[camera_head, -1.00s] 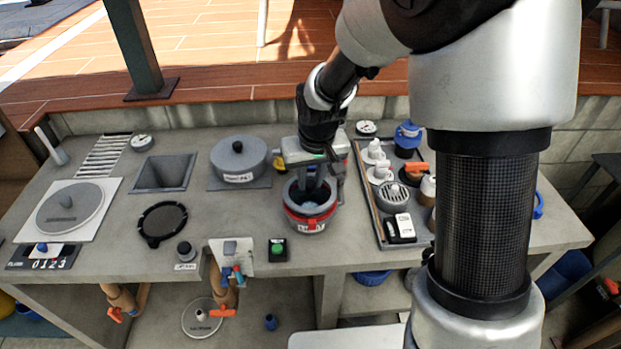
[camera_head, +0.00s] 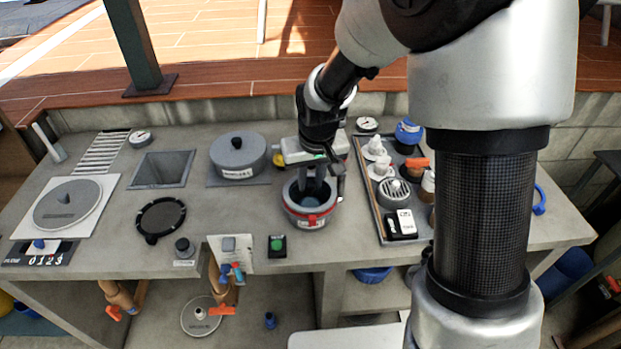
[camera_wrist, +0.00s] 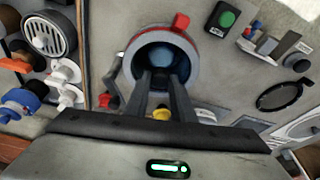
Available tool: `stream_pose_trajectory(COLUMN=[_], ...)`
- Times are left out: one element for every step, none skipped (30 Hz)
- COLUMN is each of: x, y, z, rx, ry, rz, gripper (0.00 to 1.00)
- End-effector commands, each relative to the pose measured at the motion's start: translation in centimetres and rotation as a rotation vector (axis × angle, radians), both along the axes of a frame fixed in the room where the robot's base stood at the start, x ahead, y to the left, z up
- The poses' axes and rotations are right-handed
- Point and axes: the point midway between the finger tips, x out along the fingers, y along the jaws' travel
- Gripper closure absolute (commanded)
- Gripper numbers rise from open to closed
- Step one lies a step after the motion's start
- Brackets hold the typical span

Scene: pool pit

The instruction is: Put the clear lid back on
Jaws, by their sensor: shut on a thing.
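A grey round pot (camera_head: 303,222) with a red band and a red tab stands on the counter, and its dark opening with a blue part inside shows in the wrist view (camera_wrist: 165,52). My gripper (camera_head: 314,186) points down over the middle of the opening. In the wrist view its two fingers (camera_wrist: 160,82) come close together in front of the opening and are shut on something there. The clear lid is hard to make out against the pot; it appears to be what the fingers hold. Whether it touches the rim I cannot tell.
A grey lidded pot (camera_head: 238,158) stands behind left. A tray (camera_head: 374,216) with white fittings and a black-and-white box lies close on the right. A green button (camera_head: 277,246) is in front, and a square hole (camera_head: 163,170) opens at the left.

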Motion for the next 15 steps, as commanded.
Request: stream_pose_trajectory(x=[0.02, 0.02, 0.03, 0.02, 0.03, 0.03, 0.03, 0.03, 0.03, 0.03, 0.04, 0.04, 0.04, 0.03, 0.04], y=[0.0, 0.0, 0.01, 0.0, 0.01, 0.01, 0.01, 0.01, 0.01, 0.01, 0.01, 0.01, 0.01, 0.01, 0.01], z=[0.0, -0.01, -0.06, -0.08, -0.12, -0.16, -0.19, -0.22, -0.26, -0.29, -0.32, -0.36, -0.39, -0.43, -0.47], rx=[0.0, 0.0, 0.0, 0.0, 0.0, 0.0, 0.0, 0.0, 0.0, 0.0, 0.0, 0.0, 0.0, 0.0, 0.0], ry=[-0.001, -0.001, -0.001, -0.001, -0.001, -0.001, -0.001, -0.001, -0.001, -0.001, -0.001, -0.001, -0.001, -0.001, -0.001], rz=[0.0, 0.0, 0.0, 0.0, 0.0, 0.0, 0.0, 0.0, 0.0, 0.0, 0.0, 0.0, 0.0, 0.0, 0.0], gripper=[1.0, 1.0, 1.0, 1.0, 1.0, 1.0, 1.0, 1.0, 1.0, 1.0, 1.0, 1.0, 1.0, 1.0, 1.0])
